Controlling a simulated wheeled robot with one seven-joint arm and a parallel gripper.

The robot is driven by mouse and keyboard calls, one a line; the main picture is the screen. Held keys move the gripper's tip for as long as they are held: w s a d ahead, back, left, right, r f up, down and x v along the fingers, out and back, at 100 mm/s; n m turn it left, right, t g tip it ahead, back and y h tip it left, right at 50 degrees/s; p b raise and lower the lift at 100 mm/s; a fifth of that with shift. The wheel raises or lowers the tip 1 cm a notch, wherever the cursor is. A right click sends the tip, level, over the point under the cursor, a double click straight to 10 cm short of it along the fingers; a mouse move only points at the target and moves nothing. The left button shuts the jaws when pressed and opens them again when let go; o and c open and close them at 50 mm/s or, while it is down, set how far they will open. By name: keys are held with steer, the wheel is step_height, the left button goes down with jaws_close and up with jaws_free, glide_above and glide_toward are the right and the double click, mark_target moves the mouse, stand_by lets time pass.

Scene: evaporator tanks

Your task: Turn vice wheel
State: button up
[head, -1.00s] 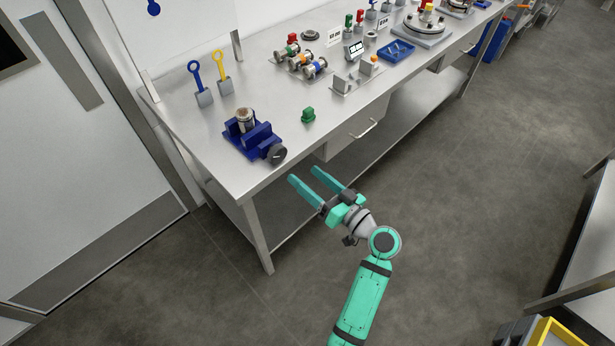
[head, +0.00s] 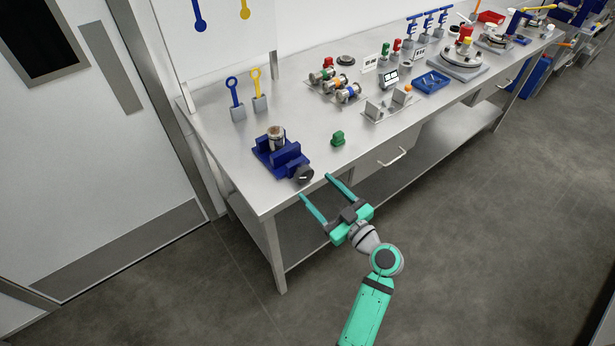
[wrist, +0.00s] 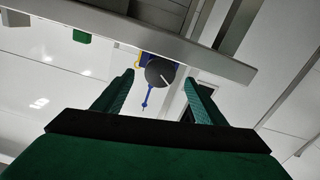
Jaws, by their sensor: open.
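The blue vice (head: 280,152) sits on the steel bench near its left front corner and holds a metal cylinder (head: 276,138) in its jaws. The dark round vice wheel (head: 304,174) is on the vice's front end, at the bench's front edge. My gripper (head: 314,186) is open and empty just in front of the bench edge, its two teal fingers pointing at the wheel from a short distance. In the wrist view the wheel (wrist: 160,71) appears between the fingertips, apart from both, with a white line on its face. Most of the vice body is hidden behind the wheel there.
A green block (head: 338,138) stands on the bench right of the vice. Blue and yellow ring-topped tools (head: 235,92) stand behind it. The bench front edge (head: 385,136) and a drawer handle (head: 393,157) are beside my gripper. The floor in front is clear.

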mark_target(307, 178)
steer(key=x, duration=0.4)
steer(key=shift+w+a, duration=0.15)
steer(key=shift+w, duration=0.2)
steer(key=shift+w+a, duration=0.1)
steer(key=shift+w, duration=0.4)
steer(key=shift+w+a, duration=0.2)
steer(key=shift+a, duration=0.5)
steer(key=shift+d, duration=0.3)
steer(key=c, duration=1)
